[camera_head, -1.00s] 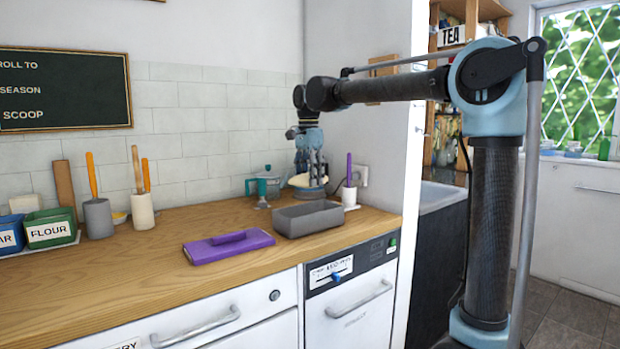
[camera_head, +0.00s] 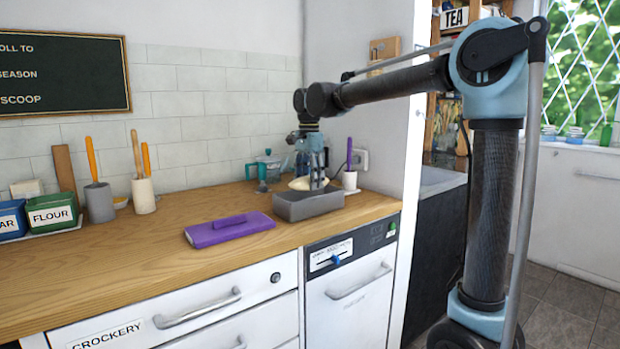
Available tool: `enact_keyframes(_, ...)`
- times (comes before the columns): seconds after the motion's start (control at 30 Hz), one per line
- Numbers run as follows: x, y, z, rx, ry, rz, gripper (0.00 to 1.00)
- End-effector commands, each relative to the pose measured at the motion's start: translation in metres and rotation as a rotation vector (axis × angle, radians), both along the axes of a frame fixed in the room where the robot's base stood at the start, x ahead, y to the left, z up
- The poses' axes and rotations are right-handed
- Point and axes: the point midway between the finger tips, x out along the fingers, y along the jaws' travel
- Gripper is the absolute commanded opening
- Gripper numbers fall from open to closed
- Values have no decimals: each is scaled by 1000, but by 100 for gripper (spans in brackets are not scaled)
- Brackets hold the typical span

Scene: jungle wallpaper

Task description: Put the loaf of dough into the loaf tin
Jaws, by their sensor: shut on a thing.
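The loaf of dough (camera_head: 301,184) is pale and sits in my gripper (camera_head: 316,184), which is shut on it. My gripper points down at the grey loaf tin (camera_head: 308,207), on the right part of the wooden counter. The dough appears at the tin's back rim, over or partly inside the opening; I cannot tell how deep it is. The gripper's fingers hide part of the dough, and the tin's front wall hides the tin's inside.
A purple lidded item (camera_head: 230,229) lies left of the tin on the counter (camera_head: 130,270). A teal-handled jug (camera_head: 264,168) stands behind the tin, and a white holder with a purple-handled tool (camera_head: 350,180) stands to its right. Utensil pots (camera_head: 143,196) and a flour canister (camera_head: 53,217) are at the left.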

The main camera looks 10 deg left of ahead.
Motion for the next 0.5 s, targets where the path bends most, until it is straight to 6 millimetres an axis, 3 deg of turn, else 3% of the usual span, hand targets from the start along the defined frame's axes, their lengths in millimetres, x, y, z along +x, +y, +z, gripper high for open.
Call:
enact_keyframes(0.27,0,1,0,0,0,1,17)
enact_keyframes(0.3,0,1,0,0,0,1,57)
enact_keyframes(0.4,0,1,0,0,0,1,78)
enact_keyframes(0.5,0,1,0,0,0,1,78)
